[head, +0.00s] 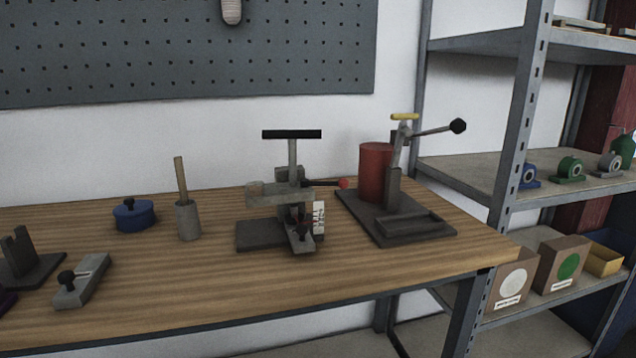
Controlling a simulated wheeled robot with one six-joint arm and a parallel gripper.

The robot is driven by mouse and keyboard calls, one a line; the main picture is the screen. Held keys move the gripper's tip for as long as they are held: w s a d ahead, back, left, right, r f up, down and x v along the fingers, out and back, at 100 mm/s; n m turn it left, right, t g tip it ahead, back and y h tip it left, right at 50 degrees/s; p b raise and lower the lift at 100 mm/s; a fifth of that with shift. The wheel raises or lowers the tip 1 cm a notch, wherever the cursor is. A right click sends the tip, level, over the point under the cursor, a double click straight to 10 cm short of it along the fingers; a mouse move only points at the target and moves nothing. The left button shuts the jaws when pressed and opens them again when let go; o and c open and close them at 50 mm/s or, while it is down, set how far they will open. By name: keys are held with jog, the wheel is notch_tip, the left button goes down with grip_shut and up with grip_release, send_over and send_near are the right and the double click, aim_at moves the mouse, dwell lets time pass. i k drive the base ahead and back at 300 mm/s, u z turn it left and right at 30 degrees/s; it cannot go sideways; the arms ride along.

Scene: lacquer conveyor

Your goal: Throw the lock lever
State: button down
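A grey fixture (268,195) stands on a dark base plate (262,236) at the middle of the wooden bench. It has an upright post topped by a black crossbar (292,134). A thin dark lever (322,184) ends in a red knob (344,183) and points right, roughly level. A second small dark knob and a white scale (318,219) sit low on its front. To the right, another device (395,186) carries a dark lever (432,131) with a black ball, slanting up right, and a yellow bar (405,116). I cannot tell which is the lock lever. My gripper is not in view.
A red cylinder (375,172) stands on the right device's plate. A blue lidded pot (134,214), a grey holder with a stick (187,219) and a knobbed block (82,281) lie left. The bench front (330,272) is clear. A metal shelf (524,110) stands right.

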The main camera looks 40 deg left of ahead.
aim_at(343, 183)
jog(key=u, duration=0.1)
jog(key=i, duration=0.9)
jog(key=u, duration=0.75)
